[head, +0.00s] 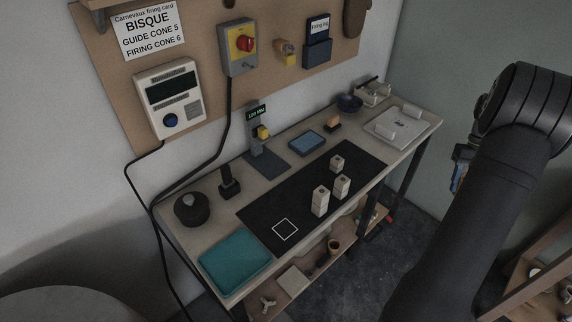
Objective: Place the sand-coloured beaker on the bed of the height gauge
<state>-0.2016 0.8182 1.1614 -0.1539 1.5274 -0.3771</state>
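The height gauge (258,136) stands at the back of the bench, with a yellow slider and a green lit display. Its bed (268,165) is a dark grey plate in front of the post, and looks bare. Three pale, cream or sand-toned pieces stand on the black mat: a tall one (320,201), a middle one (342,187) and a short one (337,163) farther back. Their colours are too alike here to tell which is the sand-coloured beaker. My gripper (457,178) is at the right, away from the bench, mostly hidden by my arm; its fingers do not show clearly.
The black mat (262,215) has a white square outline at its front left. A teal pad (235,262), a dark round pot (191,209) and a dark stand (229,184) are at the left. A blue tray (307,143) and a white board (384,132) lie toward the right.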

